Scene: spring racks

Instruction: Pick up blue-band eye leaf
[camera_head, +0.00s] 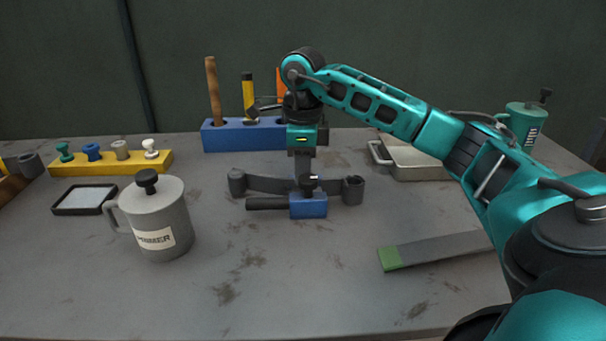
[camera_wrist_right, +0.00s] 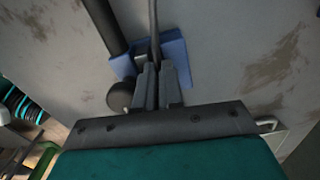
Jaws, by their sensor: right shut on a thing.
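A dark grey leaf with a rolled eye at each end (camera_head: 265,184) stands on edge on the workbench in the middle of the head view. My right gripper (camera_head: 304,178) reaches down from above and is shut on the leaf near its middle. In the right wrist view the fingers (camera_wrist_right: 156,85) close on the thin edge of the leaf (camera_wrist_right: 153,25). Blue shows on both sides of the fingers; I cannot tell which blue is a band on the leaf. My left gripper is not in view.
A blue block with a black handle (camera_head: 309,207) sits just in front of the leaf. A green-ended grey strip (camera_head: 430,251) lies at right. A grey primer mug (camera_head: 158,220), a yellow rack (camera_head: 110,166), a blue tool block (camera_head: 225,138) and a metal tray (camera_head: 415,172) stand around.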

